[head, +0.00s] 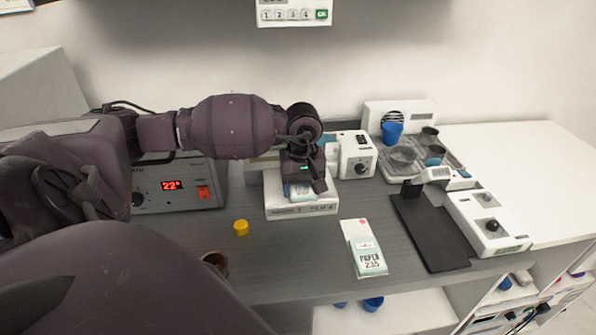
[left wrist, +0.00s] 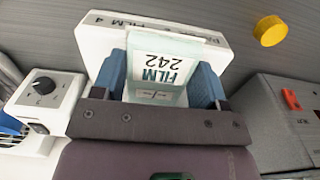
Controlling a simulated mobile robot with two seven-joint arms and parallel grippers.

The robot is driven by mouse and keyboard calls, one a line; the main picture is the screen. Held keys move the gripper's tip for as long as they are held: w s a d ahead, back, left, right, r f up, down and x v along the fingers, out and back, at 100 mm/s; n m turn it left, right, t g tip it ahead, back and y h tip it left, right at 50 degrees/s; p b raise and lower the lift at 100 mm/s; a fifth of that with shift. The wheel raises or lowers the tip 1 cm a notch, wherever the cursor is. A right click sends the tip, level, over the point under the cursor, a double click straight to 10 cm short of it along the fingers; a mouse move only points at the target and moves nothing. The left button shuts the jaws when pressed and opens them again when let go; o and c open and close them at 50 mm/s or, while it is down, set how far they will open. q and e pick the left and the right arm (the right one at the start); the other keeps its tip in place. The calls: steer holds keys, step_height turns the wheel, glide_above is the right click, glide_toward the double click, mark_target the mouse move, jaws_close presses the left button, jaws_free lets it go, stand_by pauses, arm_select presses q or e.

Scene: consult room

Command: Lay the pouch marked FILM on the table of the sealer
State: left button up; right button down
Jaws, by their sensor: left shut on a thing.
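The pouch marked FILM 242 (left wrist: 163,68) is pale with a teal print and sits between the blue fingers of my left gripper (left wrist: 168,85) in the left wrist view. In the head view the pouch (head: 300,190) shows partly below my left gripper (head: 303,180), at the white holder (head: 302,209) labelled FILM. The gripper is shut on the pouch. I cannot tell whether the pouch is clear of the holder. The sealer (head: 487,224) is a white unit with a knob at the right, with a flat black table (head: 432,238) at its left. The black table is bare.
A pouch marked PAPER 235 (head: 364,248) lies between the holder and the black table. A yellow cap (head: 241,228) lies left of the holder. A white dial unit (head: 356,155) and a tray with cups (head: 455,172) stand behind. A heater-like box (head: 185,184) shows 22°.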

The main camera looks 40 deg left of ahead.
arm_select(q)
steer(key=w+a, duration=0.2)
steer(key=shift+w+a, duration=0.1)
steer(key=shift+a, duration=0.25)
steer(key=w+a, duration=0.2)
steer(key=shift+w+a, duration=0.15)
steer(key=shift+a, duration=0.25)
steer(key=shift+f+p, duration=0.3)
steer(key=shift+f, duration=0.55)
steer(key=o, duration=0.6)
steer(key=shift+c, duration=0.2)
steer(key=o, duration=0.5)
steer(key=shift+d, duration=0.1)
steer(key=shift+r, duration=0.4)
steer(key=shift+r+b, duration=0.45)
steer(key=shift+r, duration=5.2)
arm_select(e)
steer(key=shift+w+a+r, duration=0.15)
steer(key=shift+w+r, duration=0.15)
steer(key=shift+w, duration=0.25)
